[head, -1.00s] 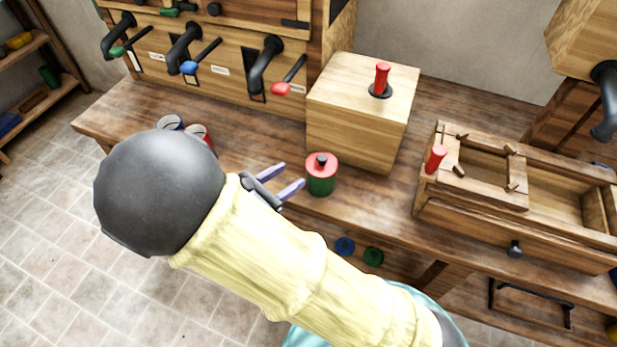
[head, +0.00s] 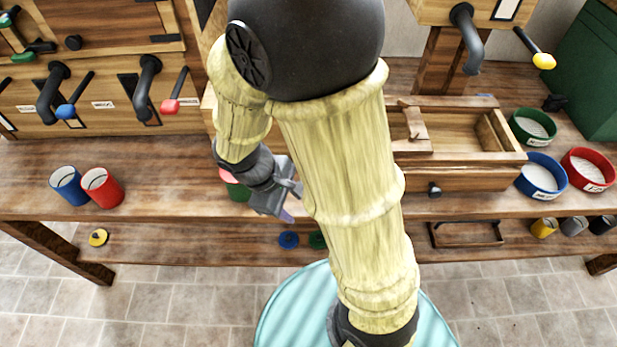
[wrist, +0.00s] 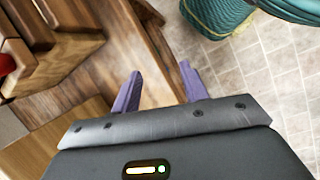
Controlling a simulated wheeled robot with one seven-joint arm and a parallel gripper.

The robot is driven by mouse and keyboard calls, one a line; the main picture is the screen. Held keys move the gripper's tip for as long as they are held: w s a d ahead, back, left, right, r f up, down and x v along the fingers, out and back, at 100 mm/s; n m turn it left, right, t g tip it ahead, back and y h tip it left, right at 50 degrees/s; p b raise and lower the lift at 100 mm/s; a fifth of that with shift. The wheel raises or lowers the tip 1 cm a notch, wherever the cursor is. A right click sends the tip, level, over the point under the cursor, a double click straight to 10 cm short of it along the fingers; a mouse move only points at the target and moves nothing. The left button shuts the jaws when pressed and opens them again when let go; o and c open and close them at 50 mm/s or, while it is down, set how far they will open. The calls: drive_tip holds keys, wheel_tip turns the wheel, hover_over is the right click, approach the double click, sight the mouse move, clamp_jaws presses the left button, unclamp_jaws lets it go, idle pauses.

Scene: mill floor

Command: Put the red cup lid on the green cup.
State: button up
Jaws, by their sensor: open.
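The green cup (head: 238,193) stands on the bench with the red cup lid (head: 228,174) on top of it. Both are partly hidden behind my arm and gripper in the head view, so how evenly the lid sits cannot be told now. My gripper (head: 291,203) is just right of the cup, near the bench's front edge, apart from the lid. The wrist view shows its two purple fingers (wrist: 160,90) spread with nothing between them. Neither cup nor lid shows in the wrist view.
A blue cup (head: 67,185) and a red cup (head: 102,187) stand at the bench's left. A wooden drawer unit (head: 470,180) is right of my arm. Blue, green and red bowls (head: 541,175) stand farther right. Small lids (head: 289,240) lie on the lower shelf.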

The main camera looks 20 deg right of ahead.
drive_tip(key=w+d+r+m+t+y, duration=0.1)
drive_tip(key=d+r+m+t+y, duration=0.2)
drive_tip(key=m, duration=0.7)
drive_tip(key=shift+w+d+r+y, duration=0.3)
drive_tip(key=shift+d+r+y, duration=0.15)
drive_tip(key=shift+d+y, duration=0.35)
drive_tip(key=shift+d, duration=0.1)
wheel_tip(320, 180, up, 13)
drive_tip(key=p, duration=1.3)
drive_tip(key=shift+r, duration=0.15)
